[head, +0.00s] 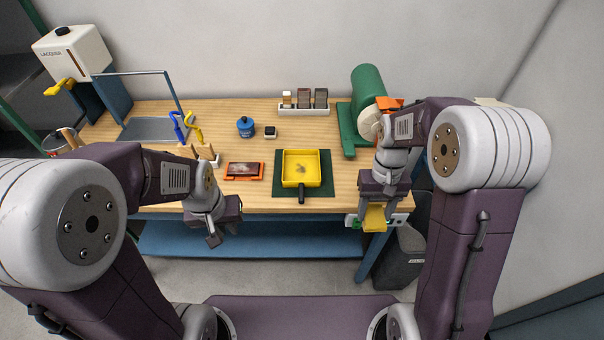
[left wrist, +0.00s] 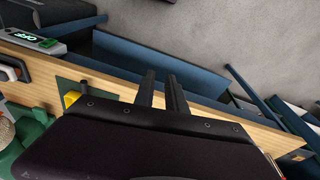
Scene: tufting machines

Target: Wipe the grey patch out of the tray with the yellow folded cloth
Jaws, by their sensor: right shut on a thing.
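The yellow tray (head: 286,178) with a dark handle lies on a green mat (head: 322,190) near the front of the bench. A small grey-brown patch (head: 301,169) shows on its floor. My right gripper (head: 376,204) is shut on the yellow folded cloth (head: 375,218), which hangs below it at the bench's front edge, right of the tray and apart from it. My left gripper (head: 222,232) is empty, left of the tray and in front of the bench edge. In the left wrist view its two fingers (left wrist: 162,90) show a gap between them. A yellow corner of the tray (left wrist: 71,98) also shows there.
An orange-framed plate (head: 243,170) lies left of the mat. A blue pot (head: 245,126) and a small dark-topped box (head: 270,132) stand behind. A green roll machine (head: 368,88) stands at the back right. Bare wood lies between tray and rack (head: 304,110).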

